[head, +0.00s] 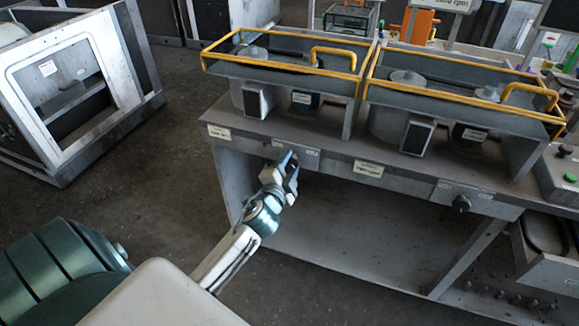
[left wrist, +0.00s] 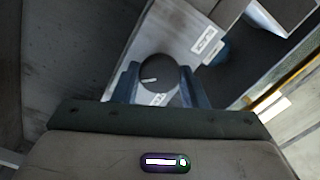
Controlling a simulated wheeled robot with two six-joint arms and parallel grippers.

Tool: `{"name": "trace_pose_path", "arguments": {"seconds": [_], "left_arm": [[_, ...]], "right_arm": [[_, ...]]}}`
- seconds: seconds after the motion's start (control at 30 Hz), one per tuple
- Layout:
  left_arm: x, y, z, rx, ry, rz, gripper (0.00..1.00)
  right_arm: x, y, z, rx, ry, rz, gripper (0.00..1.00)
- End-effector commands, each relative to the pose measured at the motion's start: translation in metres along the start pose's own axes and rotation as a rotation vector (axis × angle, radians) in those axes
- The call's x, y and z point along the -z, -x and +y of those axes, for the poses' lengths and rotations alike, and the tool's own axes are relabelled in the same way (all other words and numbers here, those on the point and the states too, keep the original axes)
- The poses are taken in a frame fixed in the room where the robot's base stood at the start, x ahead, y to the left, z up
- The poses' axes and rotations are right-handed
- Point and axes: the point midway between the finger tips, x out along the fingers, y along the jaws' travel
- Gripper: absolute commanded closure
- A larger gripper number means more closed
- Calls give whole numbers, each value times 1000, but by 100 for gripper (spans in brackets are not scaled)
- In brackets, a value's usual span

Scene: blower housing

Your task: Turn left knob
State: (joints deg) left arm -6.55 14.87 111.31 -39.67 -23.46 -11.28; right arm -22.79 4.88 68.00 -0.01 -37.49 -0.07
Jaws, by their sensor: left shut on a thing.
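The left knob (left wrist: 158,75) shows in the left wrist view as a dark round knob with a white pointer mark, on a light panel. It sits between the two fingers of my left gripper (left wrist: 157,85), which is shut on it. In the head view my left gripper (head: 288,166) is at the front panel of the bench, and its fingers hide most of the knob. A second dark knob (head: 461,203) is on the same front panel further right, with nothing touching it. My right gripper is not in view.
The bench (head: 345,162) carries two trays with yellow rails (head: 290,40) on top. A grey frame cabinet (head: 75,85) stands on the floor at the left. A control box with a green button (head: 571,178) is at the right edge. The floor before the bench is clear.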

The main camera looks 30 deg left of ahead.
Motion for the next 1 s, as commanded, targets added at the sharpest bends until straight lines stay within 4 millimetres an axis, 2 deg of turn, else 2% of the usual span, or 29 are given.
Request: {"name": "trace_pose_path", "arguments": {"seconds": [0.33,0.37,0.47,0.8,0.9,1.0], "left_arm": [[-1,0,1,-2,2,-3,84],[-1,0,1,-2,2,-3,60],[-1,0,1,-2,2,-2,40],[-1,3,1,-1,2,-1,40],[-1,14,2,-2,2,-1,40],[-2,32,3,-3,2,0,40]], "right_arm": [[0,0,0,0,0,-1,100],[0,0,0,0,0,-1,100],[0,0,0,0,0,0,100],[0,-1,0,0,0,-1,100],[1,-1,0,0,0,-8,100],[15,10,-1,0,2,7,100]]}}
